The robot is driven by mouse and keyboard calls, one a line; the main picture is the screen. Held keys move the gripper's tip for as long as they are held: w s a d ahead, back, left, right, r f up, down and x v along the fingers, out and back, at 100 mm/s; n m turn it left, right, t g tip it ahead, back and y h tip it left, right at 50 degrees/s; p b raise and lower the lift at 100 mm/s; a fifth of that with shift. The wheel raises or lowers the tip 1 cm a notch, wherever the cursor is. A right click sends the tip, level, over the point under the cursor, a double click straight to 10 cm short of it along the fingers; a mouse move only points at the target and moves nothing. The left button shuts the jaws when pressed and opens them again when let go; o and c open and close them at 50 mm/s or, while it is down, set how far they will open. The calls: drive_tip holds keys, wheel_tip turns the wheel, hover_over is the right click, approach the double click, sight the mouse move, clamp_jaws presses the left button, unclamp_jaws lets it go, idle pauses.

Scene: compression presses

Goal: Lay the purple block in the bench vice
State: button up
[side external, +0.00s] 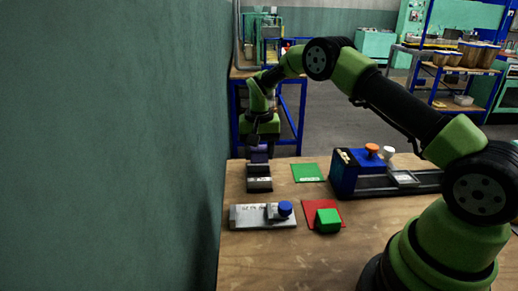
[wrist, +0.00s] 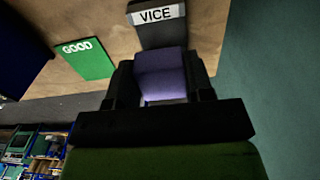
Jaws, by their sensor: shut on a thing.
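The purple block (side external: 259,156) is held between the fingers of my gripper (side external: 259,147), at the far end of the bench vice (side external: 259,184). In the wrist view the purple block (wrist: 161,74) fills the space between the two dark fingers of my gripper (wrist: 161,88). The dark vice (wrist: 157,36), with a white VICE label, shows just beyond the block. The block overlaps the vice's far part in the picture. I cannot tell whether it touches the vice or is above it.
A green GOOD mat (side external: 308,172) lies right of the vice. A grey fixture with a blue knob (side external: 285,208) lies nearer, and a blue press (side external: 359,172) stands right. A green wall (side external: 110,150) is close on the left.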

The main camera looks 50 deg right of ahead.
drive_tip(key=shift+f, duration=2.55)
drive_tip(key=shift+f, duration=0.75)
drive_tip(key=o, duration=1)
drive_tip(key=shift+r, duration=0.1)
